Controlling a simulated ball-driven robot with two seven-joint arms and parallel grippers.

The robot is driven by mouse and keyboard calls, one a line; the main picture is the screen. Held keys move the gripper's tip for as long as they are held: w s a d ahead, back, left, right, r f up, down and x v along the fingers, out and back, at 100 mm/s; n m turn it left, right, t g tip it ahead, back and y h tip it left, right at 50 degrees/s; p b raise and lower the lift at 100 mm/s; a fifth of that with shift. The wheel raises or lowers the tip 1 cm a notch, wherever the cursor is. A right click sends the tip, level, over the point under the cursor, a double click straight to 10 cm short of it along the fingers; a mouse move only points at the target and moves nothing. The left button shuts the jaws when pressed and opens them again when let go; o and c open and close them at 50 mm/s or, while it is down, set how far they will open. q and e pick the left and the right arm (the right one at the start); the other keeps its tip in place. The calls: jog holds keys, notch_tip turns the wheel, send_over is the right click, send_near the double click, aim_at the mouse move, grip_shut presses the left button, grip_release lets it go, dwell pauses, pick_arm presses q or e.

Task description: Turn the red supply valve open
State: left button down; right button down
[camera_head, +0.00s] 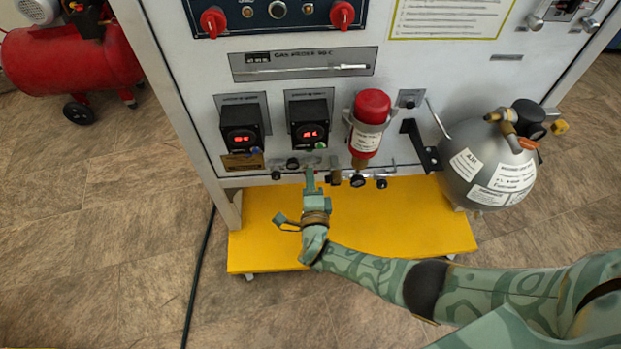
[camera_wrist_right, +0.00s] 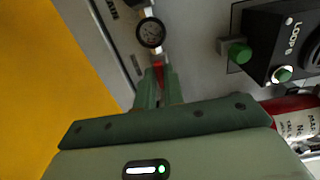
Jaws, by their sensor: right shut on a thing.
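My right gripper (camera_head: 311,174) reaches up to the lower edge of the trainer panel, below the right one of two black digital boxes (camera_head: 309,124). In the right wrist view the gripper (camera_wrist_right: 156,80) is shut on a small red part, the red supply valve (camera_wrist_right: 159,72), which shows between its fingertips. The fingers cover much of the valve, and I cannot tell how far it is turned. In the head view the valve is hidden behind the gripper. My left gripper is not in view.
A round black gauge (camera_wrist_right: 151,32) sits just past the fingertips. A green knob (camera_wrist_right: 239,53) is to their right. A red-capped cylinder (camera_head: 371,106) and a grey tank (camera_head: 486,165) stand right of the gripper. The yellow base shelf (camera_head: 400,222) lies below.

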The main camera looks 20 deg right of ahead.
jog(key=shift+s+f+n, duration=0.1)
jog(key=shift+f+n, duration=0.05)
jog(key=shift+n, duration=0.15)
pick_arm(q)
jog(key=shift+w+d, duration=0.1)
pick_arm(e)
jog(key=c, duration=1.5)
grip_release()
